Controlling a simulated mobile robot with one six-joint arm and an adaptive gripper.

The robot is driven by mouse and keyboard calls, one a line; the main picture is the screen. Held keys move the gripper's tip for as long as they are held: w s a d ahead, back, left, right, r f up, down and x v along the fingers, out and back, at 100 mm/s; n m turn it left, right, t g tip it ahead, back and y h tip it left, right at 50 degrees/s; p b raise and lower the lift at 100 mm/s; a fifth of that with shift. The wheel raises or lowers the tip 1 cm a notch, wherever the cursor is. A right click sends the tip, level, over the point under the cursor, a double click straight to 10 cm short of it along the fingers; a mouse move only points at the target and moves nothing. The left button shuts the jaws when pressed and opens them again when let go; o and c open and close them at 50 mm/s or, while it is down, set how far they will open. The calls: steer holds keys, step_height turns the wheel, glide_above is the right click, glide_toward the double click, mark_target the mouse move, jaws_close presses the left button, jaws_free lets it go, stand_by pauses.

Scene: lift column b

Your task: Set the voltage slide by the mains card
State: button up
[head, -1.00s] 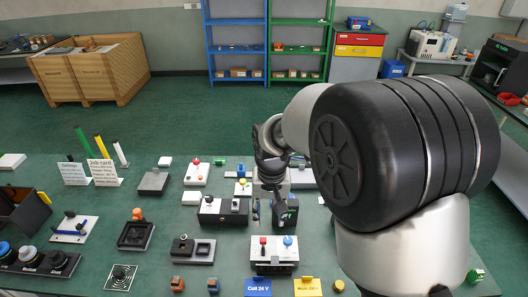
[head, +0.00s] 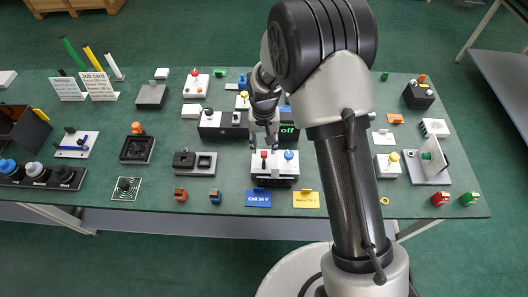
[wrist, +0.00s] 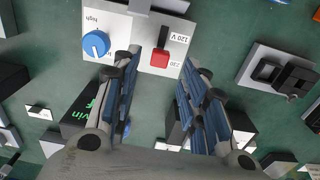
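The voltage slide is a red block (wrist: 159,57) in a dark slot on a white panel box (wrist: 116,41). It sits at the slot end beside the "230" mark, away from the "120 V" mark. In the head view the box (head: 259,168) carries the red slide (head: 264,154) and a blue knob (head: 289,155). The mains card is probably the yellow card (head: 306,200) in front of the box; its small print is not clear. My gripper (head: 264,142) is open above the box. In the wrist view its fingers (wrist: 162,60) stand apart around the slide's position, seemingly without touching it.
A blue "Coil 24 V" card (head: 258,199) stands beside the yellow card. Grey and black boxes (head: 223,120) stand close behind the panel box. A dark two-part device (head: 195,161) is to its left. White job cards (head: 99,86) stand at the back left.

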mark_target(264, 153)
steer(key=shift+f+b, duration=0.4)
steer(key=shift+f, duration=1.85)
jaws_close()
